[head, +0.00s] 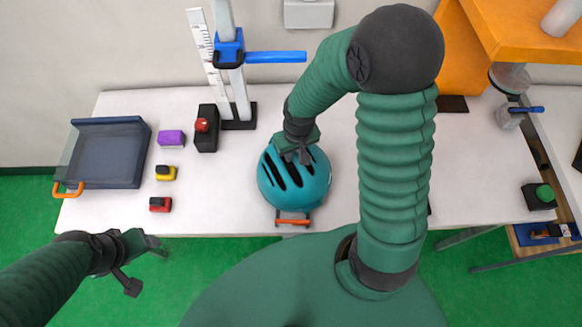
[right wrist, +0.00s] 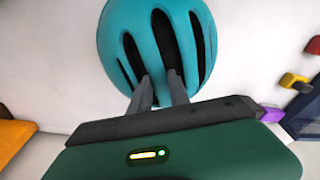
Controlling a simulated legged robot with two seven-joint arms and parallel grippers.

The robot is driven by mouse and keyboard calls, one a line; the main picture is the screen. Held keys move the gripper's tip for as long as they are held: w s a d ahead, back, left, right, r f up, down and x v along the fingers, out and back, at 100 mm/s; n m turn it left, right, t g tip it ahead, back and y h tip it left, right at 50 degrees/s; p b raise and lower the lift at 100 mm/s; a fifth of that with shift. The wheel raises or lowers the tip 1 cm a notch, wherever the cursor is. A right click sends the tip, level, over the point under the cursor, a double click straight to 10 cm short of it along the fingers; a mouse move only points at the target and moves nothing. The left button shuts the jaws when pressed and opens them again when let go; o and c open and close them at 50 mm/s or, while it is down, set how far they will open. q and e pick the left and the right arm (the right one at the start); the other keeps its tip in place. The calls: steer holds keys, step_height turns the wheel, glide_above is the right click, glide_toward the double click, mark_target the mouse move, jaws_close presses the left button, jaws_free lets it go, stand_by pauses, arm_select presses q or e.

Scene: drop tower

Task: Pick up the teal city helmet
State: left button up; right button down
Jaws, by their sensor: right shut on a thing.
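The teal city helmet (head: 312,191) is a rounded shell with dark vent slots, at the front middle of the white table in the head view. My right gripper (head: 304,158) is over its back part, shut on the shell at the vents. In the right wrist view the two fingers (right wrist: 158,92) reach into the vents of the helmet (right wrist: 118,45). I cannot tell whether the helmet touches the table. My left gripper (head: 142,264) is off the front edge of the table at the left, away from the helmet, with its fingers apart and nothing between them.
A grey tray (head: 108,183) with an orange handle stands at the left. Purple (head: 172,139), yellow (head: 166,173) and red (head: 160,205) blocks lie beside it. A ruler stand with a blue arm (head: 275,57) and a red-button box (head: 207,140) stand behind the helmet. An orange-red bar (head: 292,222) shows at its front.

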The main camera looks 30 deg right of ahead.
step_height(320, 180, up, 10)
steer(key=p, duration=0.1)
stand_by(0.4)
stand_by(0.4)
